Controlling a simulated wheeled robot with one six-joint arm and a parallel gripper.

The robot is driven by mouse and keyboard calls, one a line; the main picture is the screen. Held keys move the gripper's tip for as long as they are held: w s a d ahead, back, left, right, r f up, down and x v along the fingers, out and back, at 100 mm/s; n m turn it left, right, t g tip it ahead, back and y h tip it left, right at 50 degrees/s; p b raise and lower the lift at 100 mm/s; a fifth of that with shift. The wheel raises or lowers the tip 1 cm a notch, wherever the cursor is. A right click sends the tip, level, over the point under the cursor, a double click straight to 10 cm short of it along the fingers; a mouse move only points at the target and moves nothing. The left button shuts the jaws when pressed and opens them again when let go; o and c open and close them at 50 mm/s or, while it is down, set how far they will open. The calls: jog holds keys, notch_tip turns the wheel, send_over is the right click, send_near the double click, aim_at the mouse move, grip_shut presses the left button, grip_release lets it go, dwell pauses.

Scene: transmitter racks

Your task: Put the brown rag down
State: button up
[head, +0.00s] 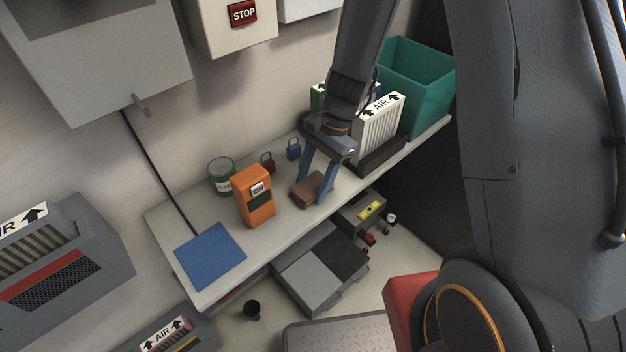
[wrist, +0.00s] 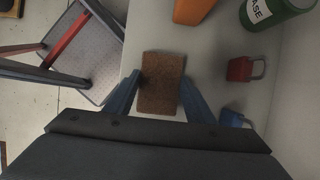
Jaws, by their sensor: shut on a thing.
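The brown rag (head: 308,191) is a small folded brown block in the head view, at the shelf's front edge. It also shows in the wrist view (wrist: 161,84). My gripper (head: 316,187) is shut on it, with one blue finger on each side. In the wrist view my gripper's fingers (wrist: 161,92) flank the rag. The rag is at or just above the shelf top (head: 220,217); I cannot tell whether it touches.
An orange device (head: 254,196), a green can (head: 222,177), a red padlock (head: 267,162) and a blue padlock (head: 293,149) stand nearby. A blue mat (head: 210,256) lies at the left end. White filters (head: 378,128) and a teal bin (head: 416,87) stand at the right.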

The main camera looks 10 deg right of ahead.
jog(key=shift+f, duration=0.15)
jog(key=o, duration=0.9)
jog(key=shift+o, duration=0.2)
jog(key=b+v, duration=0.2)
jog(key=v, duration=0.9)
jog(key=s+d+r+n+t+h, duration=0.1)
jog(key=s+d+n+t+h, duration=0.2)
jog(key=s+d+n, duration=0.6)
jog(key=shift+s+r+n+t+h, duration=0.35)
jog(key=shift+s+n, duration=0.35)
jog(key=shift+n, duration=0.4)
jog(key=shift+f, duration=0.1)
